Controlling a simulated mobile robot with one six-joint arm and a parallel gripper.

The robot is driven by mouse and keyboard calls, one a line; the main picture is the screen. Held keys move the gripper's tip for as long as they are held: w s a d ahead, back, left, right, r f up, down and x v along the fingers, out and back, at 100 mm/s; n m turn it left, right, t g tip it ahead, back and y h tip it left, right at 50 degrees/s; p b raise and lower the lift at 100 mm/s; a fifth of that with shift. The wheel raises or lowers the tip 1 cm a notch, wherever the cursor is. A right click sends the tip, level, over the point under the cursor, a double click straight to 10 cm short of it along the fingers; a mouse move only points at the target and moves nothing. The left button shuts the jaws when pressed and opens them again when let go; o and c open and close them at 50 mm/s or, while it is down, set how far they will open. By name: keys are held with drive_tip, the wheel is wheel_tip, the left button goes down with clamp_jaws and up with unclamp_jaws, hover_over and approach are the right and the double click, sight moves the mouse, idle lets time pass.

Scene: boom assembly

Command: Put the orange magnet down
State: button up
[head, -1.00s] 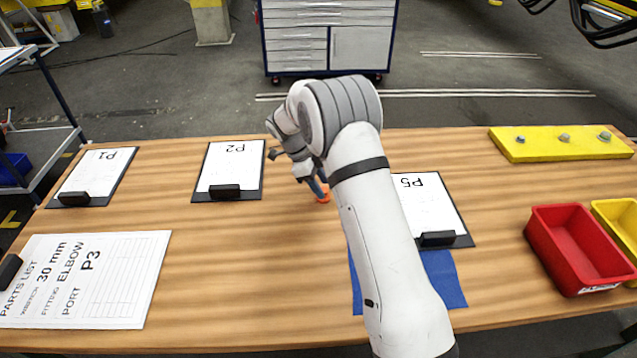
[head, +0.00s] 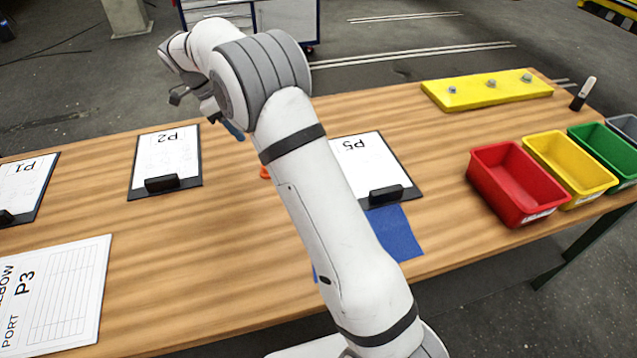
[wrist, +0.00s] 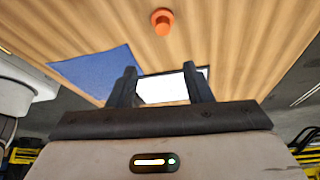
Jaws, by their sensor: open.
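The orange magnet (head: 265,173) lies on the wooden table, left of the P5 clipboard and partly hidden behind my arm in the head view. The wrist view shows the magnet (wrist: 162,21) whole, as a small orange piece with a round face, resting on bare wood. My gripper (wrist: 160,70) is open, with its two dark fingers apart and nothing between them. The magnet is clear of the fingers. In the head view my gripper is raised at the upper left, apart from the magnet, and its fingertips are hard to make out.
The P5 clipboard (head: 365,160) and a blue mat (head: 398,235) lie beside my arm. The P2 clipboard (head: 165,155) is to the left. A red bin (head: 507,207) and a yellow bin (head: 580,190) stand right. A yellow block (head: 465,97) with bolts lies behind.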

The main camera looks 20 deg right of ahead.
drive_tip(key=s+d+r+n+t+y, duration=0.1)
drive_tip(key=s+d+r+n, duration=0.35)
drive_tip(key=s, duration=0.25)
drive_tip(key=s+d+r+n+t+y, duration=0.1)
drive_tip(key=s+d+r+n+y, duration=0.1)
drive_tip(key=s+d+r+n, duration=0.45)
drive_tip(key=s+d+f+n+t+y, duration=0.1)
drive_tip(key=s+n, duration=0.3)
drive_tip(key=s, duration=0.6)
drive_tip(key=s+d+f+n+t, duration=0.1)
drive_tip(key=s+f+n, duration=0.3)
drive_tip(key=s, duration=0.7)
drive_tip(key=shift+s+d+f+n+y, duration=0.15)
drive_tip(key=shift+d+f+n+y, duration=0.25)
drive_tip(key=shift+d+n, duration=0.1)
drive_tip(key=shift+c, duration=0.4)
